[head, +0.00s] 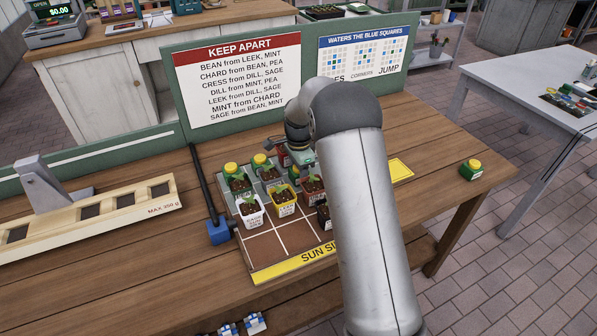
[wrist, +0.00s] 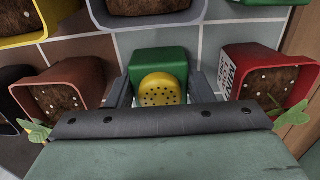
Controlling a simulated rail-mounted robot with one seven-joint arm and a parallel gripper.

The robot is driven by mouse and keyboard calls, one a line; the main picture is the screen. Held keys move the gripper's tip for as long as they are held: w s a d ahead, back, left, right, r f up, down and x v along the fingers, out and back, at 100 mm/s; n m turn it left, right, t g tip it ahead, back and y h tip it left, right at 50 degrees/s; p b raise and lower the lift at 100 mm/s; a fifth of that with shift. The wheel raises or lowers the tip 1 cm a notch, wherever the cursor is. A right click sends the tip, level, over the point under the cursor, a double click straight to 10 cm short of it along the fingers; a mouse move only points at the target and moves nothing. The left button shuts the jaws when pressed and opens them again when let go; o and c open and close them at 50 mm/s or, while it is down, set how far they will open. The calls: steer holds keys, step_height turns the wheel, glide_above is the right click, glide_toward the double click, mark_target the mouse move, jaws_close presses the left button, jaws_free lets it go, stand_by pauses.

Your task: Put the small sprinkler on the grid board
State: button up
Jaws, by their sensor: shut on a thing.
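My gripper (wrist: 160,92) is shut on a small green sprinkler (wrist: 160,65) with a yellow perforated cap; a finger stands at each side of it. The held sprinkler is among pots over the grid board (wrist: 112,50). I cannot tell whether it touches the board. In the head view my gripper (head: 298,155) is at the back right part of the grid board (head: 262,246), largely hidden by my arm, and the held sprinkler is not clearly visible there.
Potted seedlings, such as a white pot (head: 250,212) and a yellow pot (head: 284,206), crowd the board. In the wrist view, a red pot (wrist: 232,75) and a brownish pot (wrist: 92,75) flank my gripper. Another yellow-capped green item (head: 471,169) stands at the table's right. Front squares are bare.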

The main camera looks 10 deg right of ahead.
steer(key=shift+f, duration=0.2)
steer(key=o, duration=1.1)
steer(key=shift+c, duration=0.2)
step_height(320, 180, up, 12)
steer(key=shift+f+b, duration=0.25)
steer(key=shift+b, duration=0.25)
steer(key=shift+s+r, duration=0.15)
steer(key=shift+r, duration=0.4)
steer(key=s+r+n, duration=0.4)
steer(key=s+n, duration=0.3)
steer(key=s, duration=0.9)
steer(key=s+f+n, duration=0.2)
steer(key=s+n, duration=0.2)
steer(key=s, duration=0.7)
steer(key=s+a+f+n, duration=0.1)
steer(key=s+f+n, duration=0.2)
steer(key=s, duration=0.8)
steer(key=shift+n, duration=0.9)
